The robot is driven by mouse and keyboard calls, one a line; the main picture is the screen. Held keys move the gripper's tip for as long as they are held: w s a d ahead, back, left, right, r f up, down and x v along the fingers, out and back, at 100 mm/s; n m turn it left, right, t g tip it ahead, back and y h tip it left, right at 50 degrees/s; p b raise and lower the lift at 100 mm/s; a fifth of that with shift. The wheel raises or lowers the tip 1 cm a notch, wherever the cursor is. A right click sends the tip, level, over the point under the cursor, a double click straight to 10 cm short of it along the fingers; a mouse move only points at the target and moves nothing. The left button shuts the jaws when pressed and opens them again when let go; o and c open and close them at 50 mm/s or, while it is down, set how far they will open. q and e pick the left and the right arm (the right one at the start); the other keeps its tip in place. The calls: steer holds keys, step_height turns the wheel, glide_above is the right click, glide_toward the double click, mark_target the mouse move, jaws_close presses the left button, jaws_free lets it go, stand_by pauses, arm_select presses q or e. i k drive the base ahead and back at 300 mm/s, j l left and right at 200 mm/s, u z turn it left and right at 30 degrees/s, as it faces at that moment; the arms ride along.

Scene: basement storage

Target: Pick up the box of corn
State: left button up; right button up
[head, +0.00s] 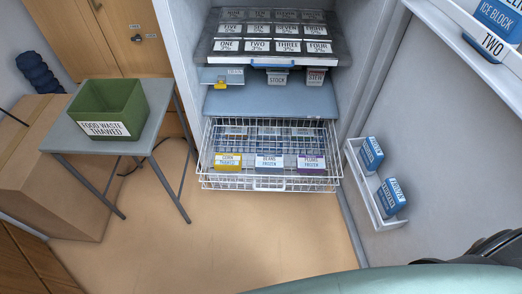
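The box of corn (228,161) has a yellow and white front labelled CORN. It sits at the front left of a white wire basket (270,184), which is pulled out at the bottom of the open freezer. Beside it in the same front row are a box labelled BEANS (270,162) and a purple-edged box labelled PLUMS (311,164). The basket's wires cross in front of the boxes. Neither of my grippers can be made out in the head view.
A blue shelf (270,104) is above the basket. The freezer door (430,130) stands open at the right, with blue packs (391,195) in its rack. A grey table (62,138) bears a green bin (110,106) at the left. The floor (230,240) before the basket is clear.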

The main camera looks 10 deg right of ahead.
mark_target(223, 161)
steer(key=j+u, duration=0.45)
steer(key=j, duration=0.35)
steer(key=z, duration=1.35)
steer(key=i+j, duration=0.05)
